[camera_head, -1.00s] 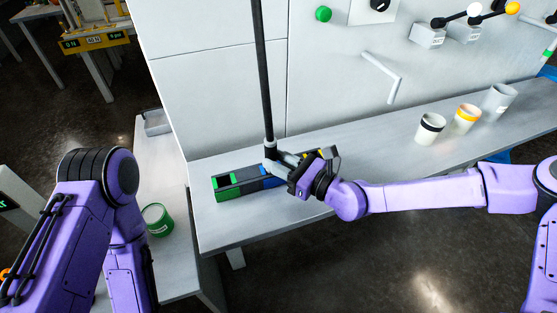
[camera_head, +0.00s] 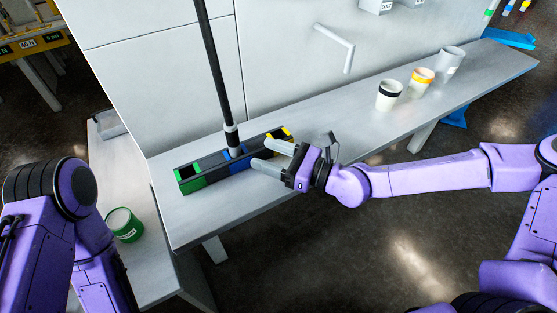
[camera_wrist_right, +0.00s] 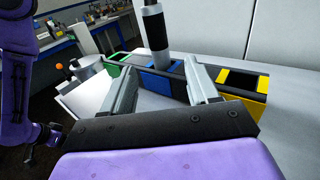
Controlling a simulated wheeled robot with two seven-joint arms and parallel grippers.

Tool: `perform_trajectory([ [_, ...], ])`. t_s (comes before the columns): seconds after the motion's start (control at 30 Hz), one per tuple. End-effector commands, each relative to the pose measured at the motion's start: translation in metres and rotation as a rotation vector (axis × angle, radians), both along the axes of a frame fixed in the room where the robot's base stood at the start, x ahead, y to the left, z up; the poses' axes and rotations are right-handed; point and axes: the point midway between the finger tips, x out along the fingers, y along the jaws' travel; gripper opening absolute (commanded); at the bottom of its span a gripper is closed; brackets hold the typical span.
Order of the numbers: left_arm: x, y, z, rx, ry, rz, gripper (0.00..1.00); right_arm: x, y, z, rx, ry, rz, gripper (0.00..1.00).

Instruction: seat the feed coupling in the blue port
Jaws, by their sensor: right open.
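The feed coupling (camera_head: 233,139) is a grey fitting with a dark band at the lower end of a black hose. It stands nearly upright with its lower end at the blue port (camera_head: 238,164), the middle one of a dark block. In the right wrist view the coupling (camera_wrist_right: 154,30) meets the blue port (camera_wrist_right: 160,84); how deep it sits is hidden. My right gripper (camera_head: 264,155) is open and empty, with its fingers pointing at the coupling from the right, apart from it. My left arm is folded at the left; its gripper is not seen.
The block also has a green port (camera_head: 190,182) at its left and a yellow port (camera_head: 281,136) at its right. Three cups, one a plain grey cup (camera_head: 451,60), stand on the bench (camera_head: 350,135) farther right. A green can (camera_head: 124,225) is on the lower side table.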

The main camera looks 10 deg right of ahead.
Motion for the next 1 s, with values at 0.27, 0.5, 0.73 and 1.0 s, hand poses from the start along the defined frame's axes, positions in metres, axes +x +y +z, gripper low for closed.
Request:
perform_trajectory([
  [0.27,0.0,0.0,-0.007,0.0,0.0,0.0,0.5,-0.02,-0.027,0.0,0.002,-0.001,0.0,0.6],
  [0.5,0.0,0.0,-0.007,0.0,0.0,0.0,0.5,-0.021,-0.028,0.0,0.001,-0.001,0.001,0.6],
  [0.73,0.0,0.0,-0.007,0.0,0.0,0.0,0.5,-0.021,-0.028,0.0,0.0,-0.001,0.001,0.6],
  [1.0,0.0,0.0,-0.007,0.0,0.0,0.0,0.5,-0.021,-0.026,0.0,0.0,-0.001,0.004,0.6],
])
